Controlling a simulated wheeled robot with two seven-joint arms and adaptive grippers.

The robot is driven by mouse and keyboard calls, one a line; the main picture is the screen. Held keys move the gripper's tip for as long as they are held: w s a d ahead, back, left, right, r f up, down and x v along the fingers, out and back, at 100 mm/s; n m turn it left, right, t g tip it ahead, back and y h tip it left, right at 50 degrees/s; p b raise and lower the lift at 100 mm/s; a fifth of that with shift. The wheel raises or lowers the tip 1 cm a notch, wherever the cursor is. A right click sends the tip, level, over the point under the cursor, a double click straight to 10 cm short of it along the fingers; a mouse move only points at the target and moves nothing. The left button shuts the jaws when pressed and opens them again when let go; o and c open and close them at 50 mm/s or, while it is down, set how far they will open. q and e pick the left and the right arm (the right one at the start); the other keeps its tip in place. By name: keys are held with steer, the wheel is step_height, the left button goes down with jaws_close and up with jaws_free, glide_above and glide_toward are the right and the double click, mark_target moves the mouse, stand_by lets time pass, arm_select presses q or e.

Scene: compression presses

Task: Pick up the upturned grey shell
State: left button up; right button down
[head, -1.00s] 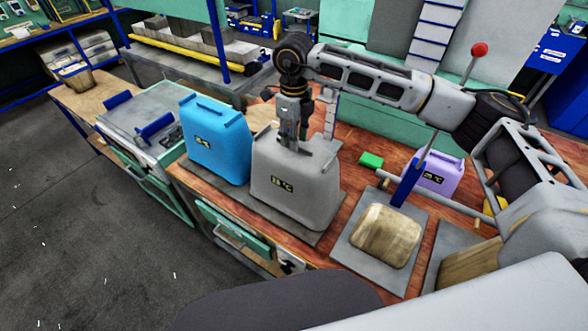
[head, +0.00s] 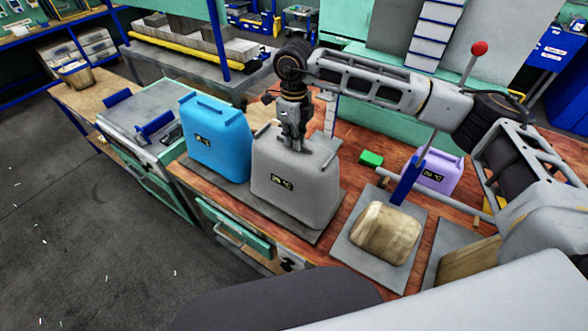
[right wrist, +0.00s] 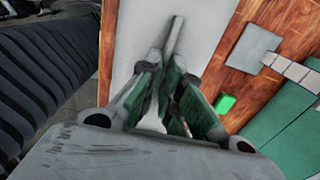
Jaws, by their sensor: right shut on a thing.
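The grey shell (head: 297,188) stands on a dark flat plate (head: 232,205) on the wooden bench, with its handle ridge on top and a small dark label on its front. My right gripper (head: 293,146) points straight down at its top and is shut on the ridge. In the right wrist view the shell's pale top (right wrist: 205,30) lies below, with the narrow ridge between the green-padded fingers (right wrist: 172,100). The fingers hide part of the ridge. The shell appears to rest on the plate. My left gripper is not in view.
At the right are a small green block (head: 371,159), a purple shell (head: 436,173), and a tan rounded block (head: 386,233) on a grey plate beside a blue lever with a red knob (head: 479,48).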

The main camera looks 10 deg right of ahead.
steer(key=shift+r, duration=0.2)
stand_by(0.4)
step_height(320, 180, up, 8)
steer(key=shift+f+b, duration=0.1)
steer(key=shift+b, duration=0.75)
steer(key=shift+r, duration=1)
